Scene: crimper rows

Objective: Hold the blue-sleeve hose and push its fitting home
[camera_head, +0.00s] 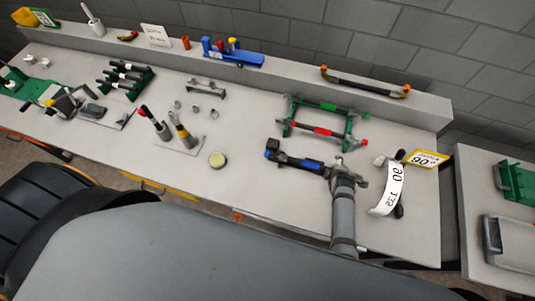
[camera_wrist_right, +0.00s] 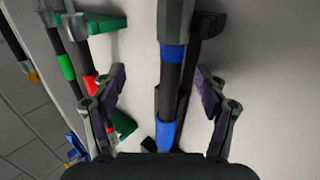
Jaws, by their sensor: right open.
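The blue-sleeve hose (camera_head: 311,164) is dark with a blue band and lies along a dark holder on the table. In the right wrist view the blue sleeve (camera_wrist_right: 173,53) sits just below a grey fitting (camera_wrist_right: 175,20), which runs off the top edge. A second blue part (camera_wrist_right: 165,135) shows lower along the hose. My right gripper (camera_wrist_right: 160,78) is open, with one finger on each side of the hose and gaps to both. In the head view my right gripper (camera_head: 336,174) is over the hose's right end and hides part of it. My left gripper is not in view.
A green rack (camera_head: 347,142) holding green- and red-sleeve hoses stands just behind. A white label strip (camera_head: 390,188) and a yellow tag (camera_head: 427,158) are to the right. A raised ledge (camera_head: 290,75) runs along the back.

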